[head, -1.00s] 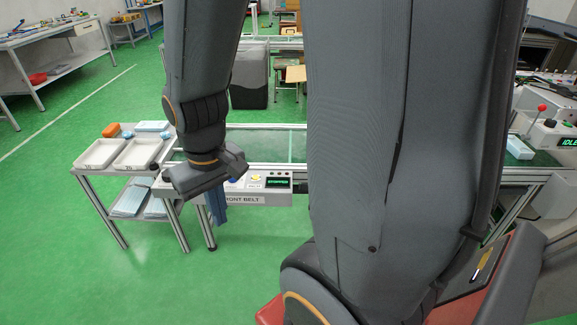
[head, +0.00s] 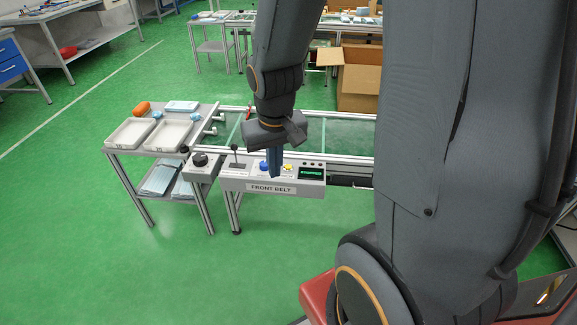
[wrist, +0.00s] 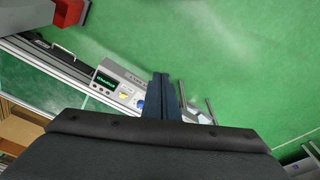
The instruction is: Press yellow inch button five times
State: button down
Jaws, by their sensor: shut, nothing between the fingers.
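The yellow button (head: 288,168) sits on the grey control box labelled FRONT BELT (head: 232,183), between a blue button (head: 263,166) and a small green-lit display (head: 312,172). The yellow button also shows in the wrist view (wrist: 124,95), beside the blue button (wrist: 140,104). My gripper (head: 274,174) points down in front of the panel, between the blue and yellow buttons in the picture. Its fingers (wrist: 160,78) are closed together and empty. I cannot tell the exact gap between the fingertips and the box; no contact with the yellow button shows.
A black joystick (head: 233,150) and a black knob (head: 199,159) stand left of the buttons. A side table holds two white trays (head: 168,135). The belt frame runs behind the panel. An open cardboard box (head: 360,85) stands farther back. Green floor is clear in front.

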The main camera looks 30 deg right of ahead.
jog(key=w+d+f+m+t+p, duration=0.1)
jog(key=w+d+f+m+t, duration=0.2)
jog(key=w, duration=0.5)
jog(key=w+d+f+m+p, duration=0.1)
jog(key=w+d+f, duration=0.2)
jog(key=w+d, duration=0.35)
jog(key=m+t+p, duration=0.3)
jog(key=t, duration=0.1)
send_over(290, 168)
notch_tip(290, 168, down, 9)
jog(key=shift+f+y, duration=0.1)
jog(key=shift+y, duration=0.3)
jog(key=shift+f, duration=0.1)
notch_tip(290, 168, down, 9)
jog(key=b, duration=0.6)
jog(key=shift+f, duration=0.25)
